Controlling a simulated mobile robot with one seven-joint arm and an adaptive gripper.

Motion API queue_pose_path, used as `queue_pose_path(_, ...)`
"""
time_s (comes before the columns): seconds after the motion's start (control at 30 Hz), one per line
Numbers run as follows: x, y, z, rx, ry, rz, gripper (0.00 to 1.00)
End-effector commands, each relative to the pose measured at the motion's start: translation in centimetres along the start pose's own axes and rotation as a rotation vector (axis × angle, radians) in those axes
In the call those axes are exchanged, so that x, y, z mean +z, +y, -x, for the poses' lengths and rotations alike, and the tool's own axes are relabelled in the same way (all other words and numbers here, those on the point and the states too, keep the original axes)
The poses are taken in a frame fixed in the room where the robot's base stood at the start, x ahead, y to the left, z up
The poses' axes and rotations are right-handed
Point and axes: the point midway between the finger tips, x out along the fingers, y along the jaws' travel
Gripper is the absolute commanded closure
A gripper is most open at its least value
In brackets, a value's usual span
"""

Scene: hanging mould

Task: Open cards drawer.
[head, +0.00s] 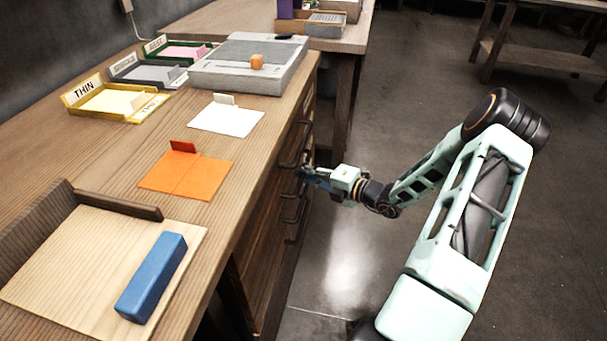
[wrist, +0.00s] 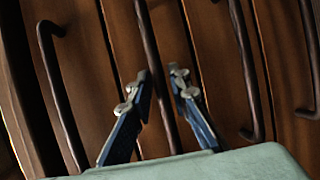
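The wooden drawer front (head: 262,240) is on the right side of the workbench, with several dark bar handles one above another. My gripper (head: 308,172) is at one of the middle handles, reaching in from the right. In the wrist view, my gripper (wrist: 160,78) is open, with one blue finger on each side of a dark handle (wrist: 152,50). The handle runs between the fingertips; I cannot tell whether either touches it. Other handles show to the left (wrist: 62,95) and right (wrist: 246,70). The drawers look shut. I cannot read any drawer label, so which is the cards drawer is unclear.
The bench top holds a blue block (head: 152,277) on a pale board, an orange sheet (head: 190,178), a white sheet (head: 228,119), labelled trays (head: 113,101) and a grey slab device (head: 245,75). The floor (head: 345,255) in front of the drawers is clear. Another table stands at the back right.

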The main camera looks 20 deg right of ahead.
Motion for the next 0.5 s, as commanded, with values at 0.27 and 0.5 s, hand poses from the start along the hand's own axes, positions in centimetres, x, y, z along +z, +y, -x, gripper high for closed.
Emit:
queue_pose_path(0.27, 0.01, 0.02, 0.01, 0.000, 0.000, 0.000, 0.93)
queue_pose_path(0.5, 0.01, 0.03, 0.02, 0.000, 0.000, 0.001, 1.00)
